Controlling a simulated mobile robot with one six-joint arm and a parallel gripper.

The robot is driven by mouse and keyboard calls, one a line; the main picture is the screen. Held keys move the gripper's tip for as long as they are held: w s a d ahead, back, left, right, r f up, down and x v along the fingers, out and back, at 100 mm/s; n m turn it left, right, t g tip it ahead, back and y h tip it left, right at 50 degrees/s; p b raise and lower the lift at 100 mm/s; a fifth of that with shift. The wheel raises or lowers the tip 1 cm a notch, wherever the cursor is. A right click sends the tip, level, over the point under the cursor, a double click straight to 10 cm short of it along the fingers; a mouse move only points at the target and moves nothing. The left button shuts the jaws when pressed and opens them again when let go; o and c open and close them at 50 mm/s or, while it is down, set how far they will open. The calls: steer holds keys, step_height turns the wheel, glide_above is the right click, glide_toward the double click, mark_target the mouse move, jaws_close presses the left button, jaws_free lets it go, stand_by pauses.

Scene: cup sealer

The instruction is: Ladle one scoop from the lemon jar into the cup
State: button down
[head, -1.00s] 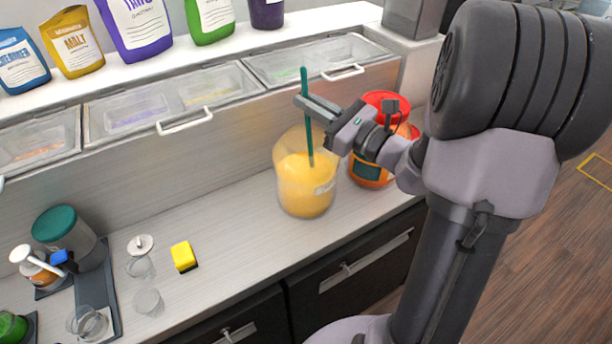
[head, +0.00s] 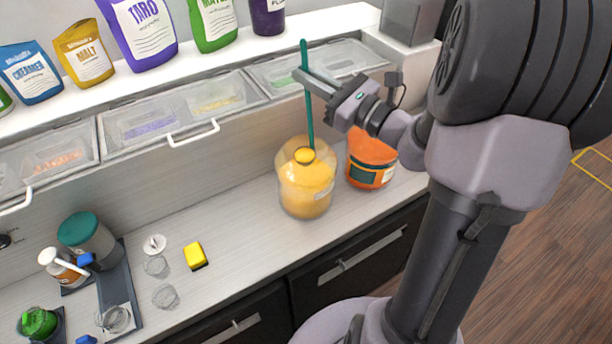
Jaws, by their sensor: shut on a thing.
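The lemon jar (head: 305,192) is a clear, rounded jar with yellow contents, standing on the counter. A green ladle (head: 309,105) stands nearly upright above it. Its yellow-filled bowl (head: 304,156) shows at the jar's mouth. My gripper (head: 318,84) is shut on the upper part of the ladle handle, above the jar. Clear cups stand at the lower left: one (head: 157,266) near a white lid, one (head: 165,297) in front of it and one (head: 115,319) on a grey tray. I cannot tell which is the task's cup.
An orange jar (head: 371,160) stands right beside the lemon jar, behind my arm. A yellow sponge (head: 195,256) lies on the counter. Lidded topping bins (head: 150,122) line the back. A teal-lidded container (head: 88,238) stands at left. The counter between sponge and lemon jar is clear.

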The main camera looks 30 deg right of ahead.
steer(key=shift+r+p, duration=2.95)
steer(key=shift+r, duration=1.05)
